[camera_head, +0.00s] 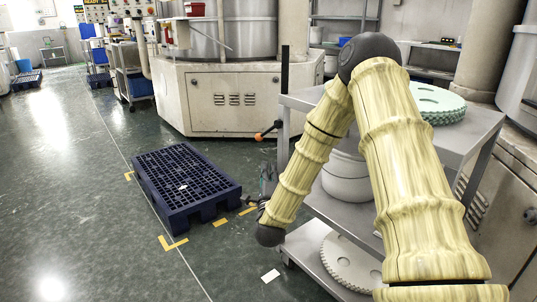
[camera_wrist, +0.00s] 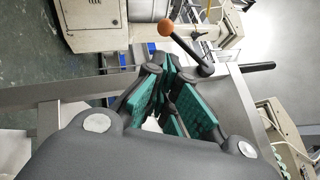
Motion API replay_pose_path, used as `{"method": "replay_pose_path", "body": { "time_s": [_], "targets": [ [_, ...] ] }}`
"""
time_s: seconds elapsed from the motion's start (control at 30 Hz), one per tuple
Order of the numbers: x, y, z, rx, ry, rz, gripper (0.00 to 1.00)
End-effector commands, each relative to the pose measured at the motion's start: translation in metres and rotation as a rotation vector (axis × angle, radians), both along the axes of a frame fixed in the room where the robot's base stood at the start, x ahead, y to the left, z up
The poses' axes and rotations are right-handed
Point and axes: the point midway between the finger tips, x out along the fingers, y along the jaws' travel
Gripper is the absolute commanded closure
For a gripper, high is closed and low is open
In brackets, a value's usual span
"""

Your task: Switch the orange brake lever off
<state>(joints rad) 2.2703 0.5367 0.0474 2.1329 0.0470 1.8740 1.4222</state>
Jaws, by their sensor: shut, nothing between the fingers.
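The brake lever shows in the head view as an orange ball knob (camera_head: 258,136) on a short dark rod, at the left side of a grey steel cart (camera_head: 480,122). In the wrist view the orange knob (camera_wrist: 164,27) is at top centre, and its black rod slants down right to a dark pivot. In the wrist view my gripper (camera_wrist: 172,82), with teal pads, is shut and empty. Its tips are close to the lever; I cannot tell whether they touch.
A dark blue pallet (camera_head: 187,185) lies on the floor to the left. The cart carries pale toothed discs (camera_head: 437,100) on top and a white pot (camera_head: 346,180) below. A black upright handle (camera_head: 285,68) rises behind the lever.

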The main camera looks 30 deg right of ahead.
Motion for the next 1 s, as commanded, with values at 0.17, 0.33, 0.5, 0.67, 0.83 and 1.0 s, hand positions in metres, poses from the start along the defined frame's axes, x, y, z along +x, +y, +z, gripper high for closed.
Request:
{"method": "replay_pose_path", "body": {
  "time_s": [0.17,0.33,0.5,0.67,0.83,1.0],
  "targets": [
    [0.0,0.0,0.001,0.0,0.0,0.0,1.0],
    [0.002,-0.001,0.001,-0.001,0.0,0.001,1.0],
    [0.014,-0.008,0.004,-0.003,-0.002,0.0,1.0],
    [0.033,-0.021,0.012,-0.004,-0.002,0.0,1.0],
    [0.054,-0.035,0.02,-0.003,-0.001,0.0,1.0],
    [0.07,-0.046,0.028,-0.003,-0.001,0.0,1.0]
  ]
}}
